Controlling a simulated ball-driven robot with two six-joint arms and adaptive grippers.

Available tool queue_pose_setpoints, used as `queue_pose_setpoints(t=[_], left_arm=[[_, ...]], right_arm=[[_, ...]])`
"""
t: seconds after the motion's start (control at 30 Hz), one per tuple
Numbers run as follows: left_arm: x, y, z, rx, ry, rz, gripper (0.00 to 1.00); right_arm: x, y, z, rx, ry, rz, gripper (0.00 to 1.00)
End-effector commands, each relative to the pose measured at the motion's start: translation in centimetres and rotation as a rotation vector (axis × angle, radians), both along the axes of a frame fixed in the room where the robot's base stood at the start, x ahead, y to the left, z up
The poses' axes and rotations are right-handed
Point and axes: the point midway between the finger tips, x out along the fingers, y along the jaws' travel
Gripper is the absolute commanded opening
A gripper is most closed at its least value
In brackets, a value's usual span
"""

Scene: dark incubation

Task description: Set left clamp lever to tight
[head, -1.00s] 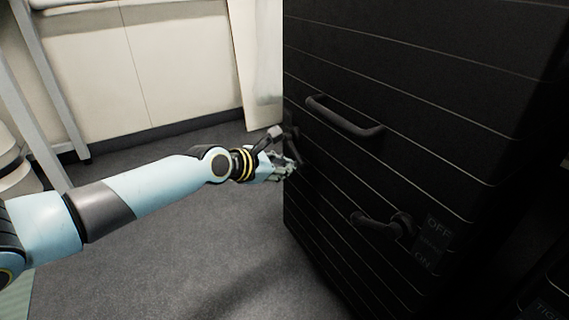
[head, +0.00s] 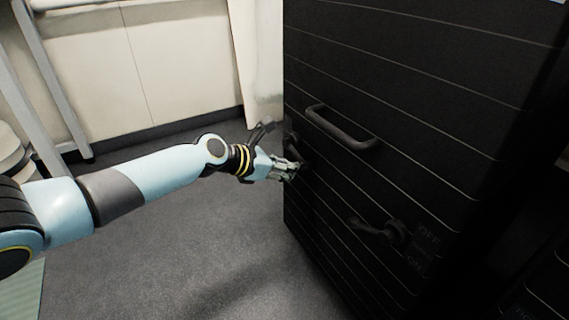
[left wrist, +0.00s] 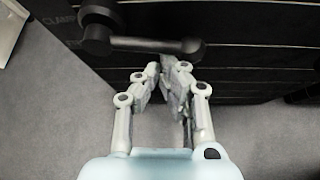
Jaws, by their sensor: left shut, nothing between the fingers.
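The left clamp lever (left wrist: 145,44) is a dark bar running from a round hub at its left to a knob at its right, on the face of a black cabinet. Beside the hub is a partly cut-off label that begins "CLAM". In the head view the lever (head: 290,142) is a small dark shape at the cabinet's left edge. My left gripper (head: 294,167) is shut and empty close to it. In the left wrist view its fingertips (left wrist: 168,70) are just below the bar, near its right half; I cannot tell if they touch. My right gripper is not in view.
The black cabinet (head: 420,75) fills the right side. It carries a fixed handle (head: 342,128) and a second lever (head: 375,230) beside OFF and ON labels. Grey floor (head: 200,260) is open at the left. A pale wall (head: 180,60) stands behind.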

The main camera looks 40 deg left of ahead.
Motion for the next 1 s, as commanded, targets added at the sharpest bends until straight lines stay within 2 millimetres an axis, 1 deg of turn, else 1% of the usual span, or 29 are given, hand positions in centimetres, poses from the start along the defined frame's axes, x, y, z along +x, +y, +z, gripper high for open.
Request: queue_pose_setpoints(t=[0.03,0.07,0.1,0.2,0.5,0.73,1.0], left_arm=[[0.2,0.0,1.1,-0.034,0.006,0.002,0.00],[0.2,-0.1,1.2,-0.056,0.016,0.001,0.00],[0.2,-0.1,1.4,-0.086,0.028,0.002,0.00],[0.1,-0.3,1.8,-0.162,0.059,0.001,0.00],[0.0,-0.5,3.0,-0.384,0.152,0.001,0.00],[-0.1,-0.5,3.5,-0.502,0.204,0.000,0.00],[-0.1,-0.5,3.7,-0.568,0.232,0.001,0.00]], right_arm=[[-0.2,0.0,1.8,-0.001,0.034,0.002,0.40],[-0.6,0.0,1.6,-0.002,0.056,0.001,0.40],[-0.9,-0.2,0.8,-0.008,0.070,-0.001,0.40],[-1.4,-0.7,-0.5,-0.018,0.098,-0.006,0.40],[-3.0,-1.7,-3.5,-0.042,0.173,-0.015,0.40],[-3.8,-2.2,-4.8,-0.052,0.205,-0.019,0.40],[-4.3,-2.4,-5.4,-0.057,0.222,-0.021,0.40]])
